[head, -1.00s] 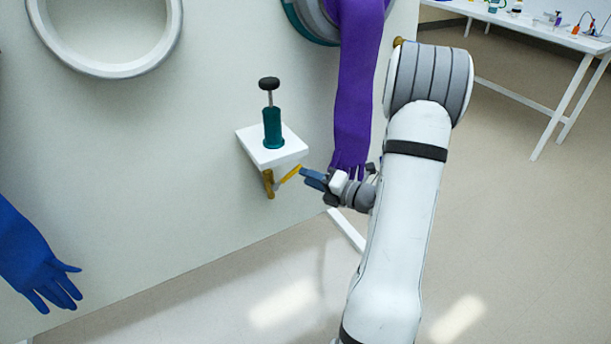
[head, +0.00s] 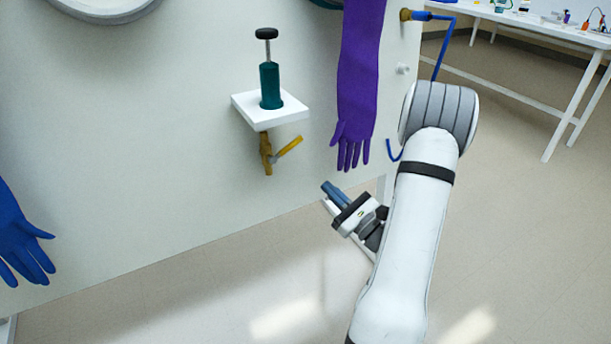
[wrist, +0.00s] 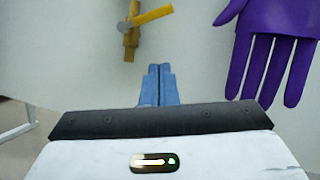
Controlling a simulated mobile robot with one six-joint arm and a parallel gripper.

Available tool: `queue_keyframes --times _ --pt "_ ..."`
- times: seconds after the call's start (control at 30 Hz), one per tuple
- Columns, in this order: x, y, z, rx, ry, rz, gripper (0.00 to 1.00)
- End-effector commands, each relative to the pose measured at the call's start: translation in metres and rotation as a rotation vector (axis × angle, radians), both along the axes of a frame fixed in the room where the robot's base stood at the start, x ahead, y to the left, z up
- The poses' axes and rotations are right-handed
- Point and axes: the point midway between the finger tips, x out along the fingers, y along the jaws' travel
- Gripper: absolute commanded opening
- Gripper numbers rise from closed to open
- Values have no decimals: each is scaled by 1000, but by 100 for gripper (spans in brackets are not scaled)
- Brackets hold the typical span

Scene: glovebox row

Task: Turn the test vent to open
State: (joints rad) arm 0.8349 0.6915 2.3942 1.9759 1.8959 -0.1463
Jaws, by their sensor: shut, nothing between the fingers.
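The test vent is a brass valve (head: 266,153) with a yellow lever (head: 288,147) under a small white shelf on the panel. The lever slants up to the right, away from the upright brass body. In the wrist view the brass body (wrist: 131,38) and the yellow lever (wrist: 152,16) show at the top, beyond my fingers. My gripper (head: 326,187) is shut and empty, below and right of the lever and apart from it. Its blue fingers (wrist: 159,70) lie together in the wrist view.
A white shelf (head: 246,106) holds a teal cylinder (head: 270,86) with a black knob above the valve. A purple glove (head: 359,90) hangs just right of the valve, close to my gripper. A blue glove (head: 22,240) hangs at left. The floor below is clear.

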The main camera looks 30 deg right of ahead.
Motion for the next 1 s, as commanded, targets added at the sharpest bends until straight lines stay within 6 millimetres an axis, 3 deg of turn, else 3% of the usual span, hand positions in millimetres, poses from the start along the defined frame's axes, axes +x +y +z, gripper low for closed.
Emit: queue_keyframes --times 0.03,0.1,0.37,0.83,1.0 --pt "-4 -3 -12 -51 -39 -39 0" --pt "-8 -6 -15 -115 -86 -86 0" --pt "-7 -10 -13 -203 -145 -149 0" --pt "73 14 24 -202 -146 -151 0" --pt "80 22 45 -201 -145 -155 0"
